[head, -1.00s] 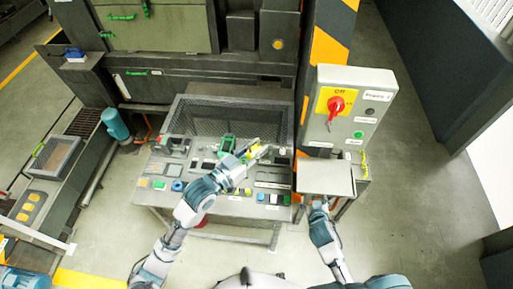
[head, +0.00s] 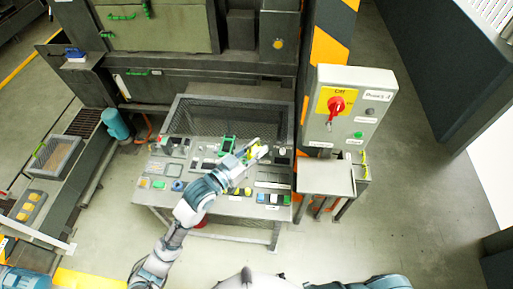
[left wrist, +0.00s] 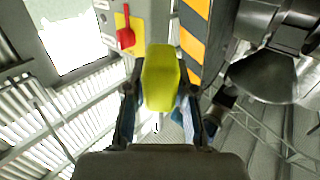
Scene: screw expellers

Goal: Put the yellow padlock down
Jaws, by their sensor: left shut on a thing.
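The yellow padlock (head: 259,151) is between the fingers of my left gripper (head: 250,153), over the right part of the sloped work table (head: 233,206). In the left wrist view the padlock (left wrist: 160,75) fills the space between the two fingers of the left gripper (left wrist: 160,98), which is shut on it. From the head view I cannot tell how high the padlock is above the table. My right gripper is out of view.
The table holds several small items, including a green one (head: 227,146) left of the padlock. A mesh guard (head: 230,117) stands behind. A grey control box (head: 350,108) with a red switch (head: 336,105) stands at right, above a small metal shelf (head: 326,178).

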